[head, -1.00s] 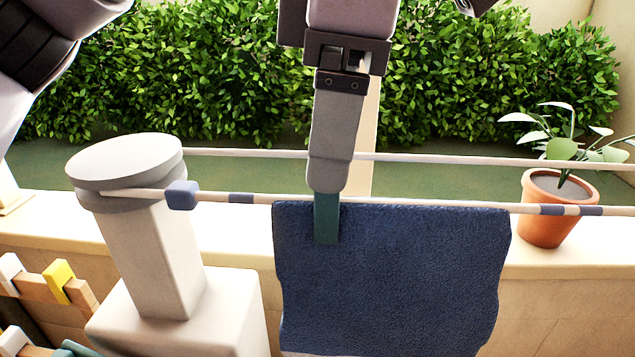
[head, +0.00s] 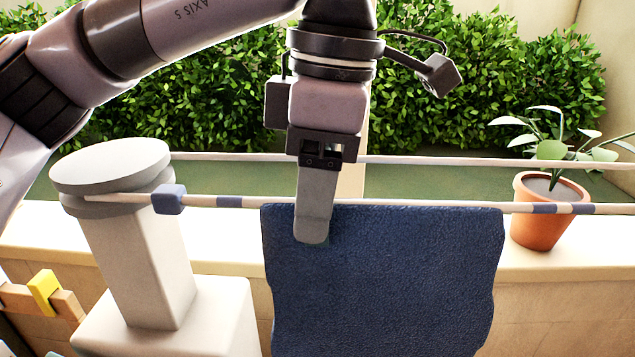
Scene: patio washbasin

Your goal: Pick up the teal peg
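My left gripper (head: 313,240) points down over the top edge of a dark blue towel (head: 385,285), which hangs over the front line (head: 400,206). Its near finger shows side-on and hides the other finger, so its opening cannot be judged. The finger covers the spot near the towel's upper left where a teal peg showed a second ago. The peg is now almost wholly hidden, and I cannot tell whether the fingers grip it. My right gripper is not in view.
A grey post with a round cap (head: 110,165) stands at the left. A yellow peg (head: 44,291) sits on a wooden rail at the lower left. A potted plant (head: 545,232) stands on the ledge at the right. A second line and a hedge are behind.

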